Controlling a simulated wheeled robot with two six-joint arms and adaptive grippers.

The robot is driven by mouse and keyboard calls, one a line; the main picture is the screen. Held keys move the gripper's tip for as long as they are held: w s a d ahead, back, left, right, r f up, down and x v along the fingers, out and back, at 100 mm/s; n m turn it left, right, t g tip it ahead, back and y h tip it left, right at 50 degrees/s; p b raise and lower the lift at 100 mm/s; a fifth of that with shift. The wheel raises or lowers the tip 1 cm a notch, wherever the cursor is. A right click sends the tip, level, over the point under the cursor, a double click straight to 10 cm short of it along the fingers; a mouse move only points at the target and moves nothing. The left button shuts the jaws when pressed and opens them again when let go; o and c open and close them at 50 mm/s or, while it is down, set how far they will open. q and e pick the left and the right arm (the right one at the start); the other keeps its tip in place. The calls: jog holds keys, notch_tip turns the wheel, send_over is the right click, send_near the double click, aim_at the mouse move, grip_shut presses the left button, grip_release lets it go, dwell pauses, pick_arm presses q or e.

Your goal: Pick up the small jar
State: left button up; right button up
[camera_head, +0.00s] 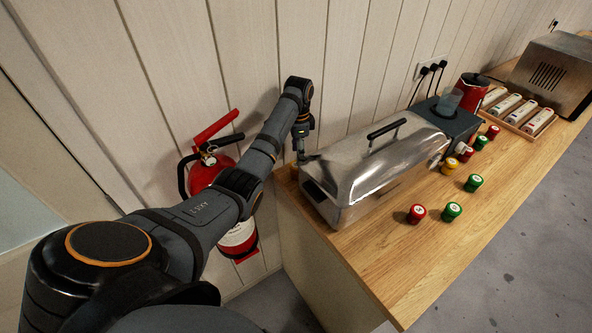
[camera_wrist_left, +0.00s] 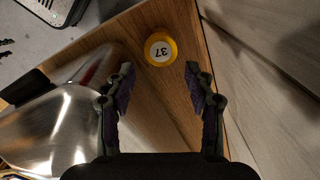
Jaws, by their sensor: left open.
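A small jar (camera_wrist_left: 160,48) with a yellow rim and a white top marked 37 stands on the wooden counter, seen from above in the left wrist view. It is just beyond the fingertips and roughly centred between them. My left gripper (camera_wrist_left: 158,72) is open, with nothing between its fingers. In the head view my left gripper (camera_head: 302,155) points down at the counter's left end, beside the metal box; the jar marked 37 cannot be made out there. My right gripper is not in view.
The shiny metal box (camera_head: 375,165) with a black handle stands close beside my left gripper. The wooden wall (camera_head: 355,60) is behind. Several red, green and yellow-lidded jars (camera_head: 452,211) stand along the counter's front. A fire extinguisher (camera_head: 207,172) hangs left of the counter.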

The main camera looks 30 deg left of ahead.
pick_arm(q)
notch_tip(320, 180, down, 2)
jog(key=shift+w+a+f, duration=0.1)
jog(key=shift+w, duration=0.05)
jog(key=shift+f+p, duration=0.15)
jog(key=shift+p, duration=0.2)
jog(key=f, duration=0.1)
jog(key=f+p, duration=0.1)
jog(key=f, duration=0.2)
jog(key=shift+s+a, duration=0.1)
jog(key=shift+s, duration=0.25)
jog(key=shift+f, duration=0.45)
jog(key=shift+r, duration=0.1)
jog(key=c, duration=0.9)
jog(key=shift+c, duration=0.2)
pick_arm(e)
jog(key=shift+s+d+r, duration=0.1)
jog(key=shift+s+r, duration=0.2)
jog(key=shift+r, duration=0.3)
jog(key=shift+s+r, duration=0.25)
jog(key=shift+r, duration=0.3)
